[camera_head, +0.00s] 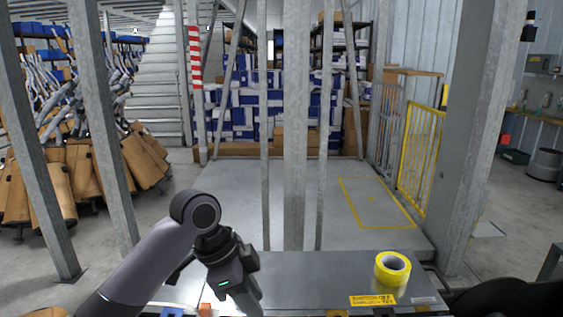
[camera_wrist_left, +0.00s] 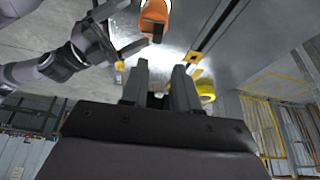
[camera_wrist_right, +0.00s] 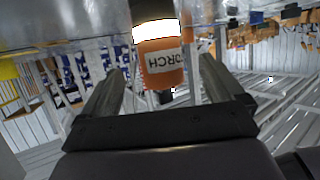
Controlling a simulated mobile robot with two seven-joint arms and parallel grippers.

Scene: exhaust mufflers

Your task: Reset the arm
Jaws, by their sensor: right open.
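An orange torch with a dark-lettered label (camera_wrist_right: 163,65) shows in the right wrist view beyond my right gripper (camera_wrist_right: 160,85). Those jaws are wide open, with no contact visible. The orange torch (camera_wrist_left: 153,18) also appears at the top of the left wrist view, beside another arm of mine. My left gripper (camera_wrist_left: 159,88) has its fingers apart by a narrower gap, and I see nothing held. In the head view a grey arm of mine comes in from the left and bends down over the table; its fingertips are not clear there.
A yellow tape roll (camera_head: 392,268) sits on the right of the metal table (camera_head: 310,275). Grey posts (camera_head: 295,130) stand beyond the table. Farther back are blue and white boxes (camera_head: 235,115), a yellow fence (camera_head: 420,155) and open floor. Mufflers (camera_head: 60,90) hang at the left.

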